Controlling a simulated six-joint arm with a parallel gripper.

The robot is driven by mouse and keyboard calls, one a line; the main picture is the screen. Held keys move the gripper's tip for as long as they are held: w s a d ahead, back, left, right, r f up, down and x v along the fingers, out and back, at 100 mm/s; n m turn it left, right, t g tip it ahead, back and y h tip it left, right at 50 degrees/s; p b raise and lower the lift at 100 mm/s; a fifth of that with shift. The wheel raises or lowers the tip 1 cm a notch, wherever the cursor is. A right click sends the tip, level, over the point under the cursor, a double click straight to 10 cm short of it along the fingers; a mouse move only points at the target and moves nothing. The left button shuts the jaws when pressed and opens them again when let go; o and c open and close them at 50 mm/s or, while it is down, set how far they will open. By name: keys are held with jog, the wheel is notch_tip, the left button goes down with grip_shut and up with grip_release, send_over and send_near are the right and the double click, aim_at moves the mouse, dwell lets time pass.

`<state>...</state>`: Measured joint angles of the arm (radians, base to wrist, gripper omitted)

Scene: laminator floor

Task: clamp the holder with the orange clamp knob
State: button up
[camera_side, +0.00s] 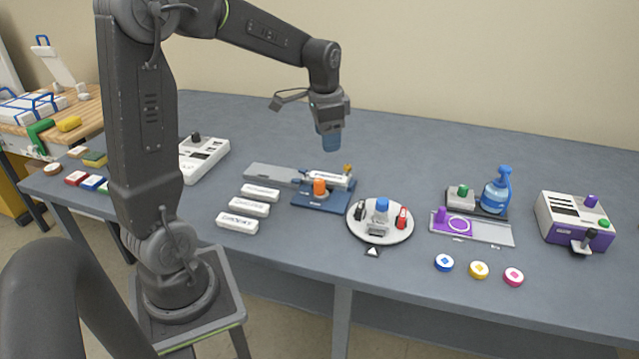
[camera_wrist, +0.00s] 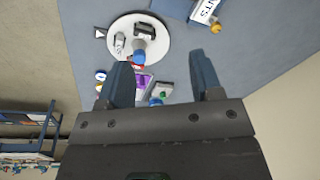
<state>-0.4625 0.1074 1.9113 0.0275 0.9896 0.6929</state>
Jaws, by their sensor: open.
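The orange clamp knob (camera_side: 320,187) stands upright at the front of a blue fixture (camera_side: 322,202) in the middle of the table. A white lettered holder (camera_side: 326,174) lies on that fixture behind the knob, with a small yellow-orange knob (camera_side: 348,168) at its right end. In the wrist view, part of the lettered holder (camera_wrist: 205,11) shows at the top edge; the orange clamp knob is out of that frame. My gripper (camera_side: 332,146) is open and empty, above and behind the fixture, apart from everything. Its two fingers also show in the wrist view (camera_wrist: 160,72).
A round white turntable (camera_side: 363,231) with small devices stands right of the fixture. Several white lettered blocks (camera_side: 249,208) lie to its left. A blue bottle (camera_side: 497,190) and a purple-white machine (camera_side: 573,222) stand further right. The table behind the fixture is clear.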

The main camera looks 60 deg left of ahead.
jog(key=g, duration=0.1)
send_near(320, 181)
jog(key=shift+m, duration=0.4)
jog(key=f, duration=0.7)
jog(key=a+f, duration=0.1)
jog(key=f, duration=0.2)
jog(key=shift+f, duration=0.4)
jog(key=c, duration=0.9)
